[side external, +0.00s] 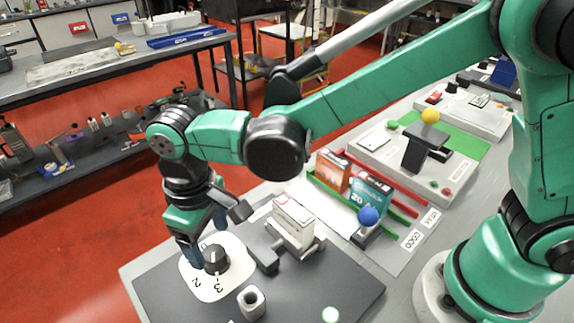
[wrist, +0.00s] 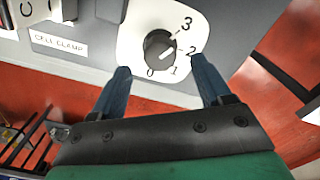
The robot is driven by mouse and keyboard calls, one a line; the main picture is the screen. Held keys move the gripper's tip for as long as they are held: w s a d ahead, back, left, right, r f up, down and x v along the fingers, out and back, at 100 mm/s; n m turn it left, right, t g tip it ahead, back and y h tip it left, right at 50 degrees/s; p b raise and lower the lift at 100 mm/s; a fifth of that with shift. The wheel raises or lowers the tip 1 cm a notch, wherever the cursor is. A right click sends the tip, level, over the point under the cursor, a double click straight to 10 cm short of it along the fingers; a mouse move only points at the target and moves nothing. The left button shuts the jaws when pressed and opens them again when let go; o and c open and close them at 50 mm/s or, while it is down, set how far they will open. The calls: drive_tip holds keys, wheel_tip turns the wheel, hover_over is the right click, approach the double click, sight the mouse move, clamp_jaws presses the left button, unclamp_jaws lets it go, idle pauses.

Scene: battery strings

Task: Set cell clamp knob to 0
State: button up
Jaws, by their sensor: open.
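The cell clamp knob (wrist: 160,48) is a round dark knob on a white dial plate (wrist: 135,25) numbered 0 to 3. Its pale pointer mark appears turned toward the 2 side; the mark is small. A "CELL CLAMP" label (wrist: 59,44) is beside the plate. The knob also shows in the side view (side external: 215,260) on the dark panel. My gripper (wrist: 160,66) is open, its two blue fingers apart on either side of the knob's lower part. I cannot tell whether either finger touches it. In the side view my gripper (side external: 207,240) is low over the dial.
A white cell block (side external: 293,222) stands in a grey holder right of the dial. A pale hollow post (side external: 251,302) is in front of it. Orange (side external: 333,172) and teal (side external: 370,192) boxes stand farther right between rails, near a blue ball (side external: 368,215).

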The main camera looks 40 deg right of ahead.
sight(213, 252)
drive_tip(key=shift+f, duration=1.75)
